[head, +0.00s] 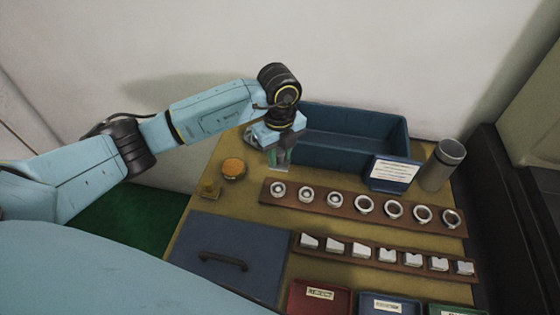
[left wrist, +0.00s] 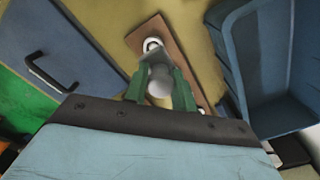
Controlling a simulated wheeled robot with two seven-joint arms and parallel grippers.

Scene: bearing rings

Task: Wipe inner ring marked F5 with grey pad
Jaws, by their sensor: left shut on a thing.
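My left gripper (head: 279,160) has green fingers and hangs above the table, behind the left end of the ring rack (head: 349,206). In the left wrist view the fingers (left wrist: 160,92) are shut on a small pale grey piece (left wrist: 159,74), likely the grey pad; its shape is partly hidden. The brown rack carries several metal rings in a row, such as the leftmost ring (head: 278,189). A ring (left wrist: 152,44) also shows just beyond the held piece in the wrist view. Ring markings are too small to read, so I cannot tell which is F5. My right gripper is not in view.
A blue bin (head: 350,157) stands behind the rack, with a grey cylinder (head: 442,165) at right. An orange-topped round item (head: 233,168) and a brass item (head: 209,188) are at left. A blue handled panel (head: 225,250), a block rack (head: 375,258) and labelled trays lie in front.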

